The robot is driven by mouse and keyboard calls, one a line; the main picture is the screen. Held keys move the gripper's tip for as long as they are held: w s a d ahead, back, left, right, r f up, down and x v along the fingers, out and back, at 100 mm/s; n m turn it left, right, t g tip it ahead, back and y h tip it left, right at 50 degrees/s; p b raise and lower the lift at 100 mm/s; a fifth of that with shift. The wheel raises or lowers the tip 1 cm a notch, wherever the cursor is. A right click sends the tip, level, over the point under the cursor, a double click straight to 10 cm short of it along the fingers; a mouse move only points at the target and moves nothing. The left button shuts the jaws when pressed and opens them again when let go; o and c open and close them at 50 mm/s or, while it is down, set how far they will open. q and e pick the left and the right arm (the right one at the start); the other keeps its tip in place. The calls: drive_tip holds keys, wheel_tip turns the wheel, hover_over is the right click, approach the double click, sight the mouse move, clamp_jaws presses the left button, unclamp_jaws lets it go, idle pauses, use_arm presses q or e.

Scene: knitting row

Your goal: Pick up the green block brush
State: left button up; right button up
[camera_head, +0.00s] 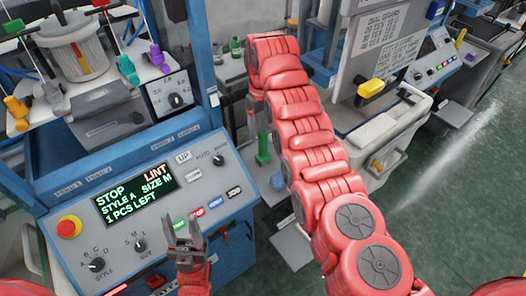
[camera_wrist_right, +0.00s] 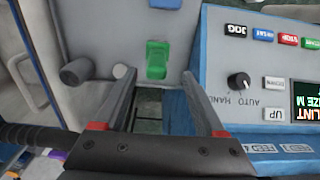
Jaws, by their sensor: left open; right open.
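The green block brush (camera_head: 263,147) stands beside the blue control cabinet, just below my right gripper (camera_head: 258,112) in the head view. In the right wrist view the brush (camera_wrist_right: 157,60) shows against a grey panel, beyond the fingertips and between their lines. My right gripper (camera_wrist_right: 160,85) is open and empty, apart from the brush. My left gripper (camera_head: 186,226) is open and empty, in front of the control panel. My right arm hides part of the area to the right of the brush.
The control panel (camera_head: 210,172) with knobs and buttons lies close to my right gripper; its edge also shows in the wrist view (camera_wrist_right: 215,75). A grey machine (camera_head: 370,135) stands right of my arm. Open floor (camera_head: 470,190) lies at the right.

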sight(263, 141)
drive_tip(key=shift+w+d+f, duration=0.1)
drive_tip(key=shift+w+f, duration=0.1)
drive_tip(key=shift+f, duration=0.6)
wheel_tip(263, 141, down, 4)
drive_tip(key=p, duration=0.3)
drive_tip(key=shift+w+f, duration=0.15)
drive_tip(key=shift+f, duration=0.45)
drive_tip(key=shift+r, duration=0.1)
clamp_jaws()
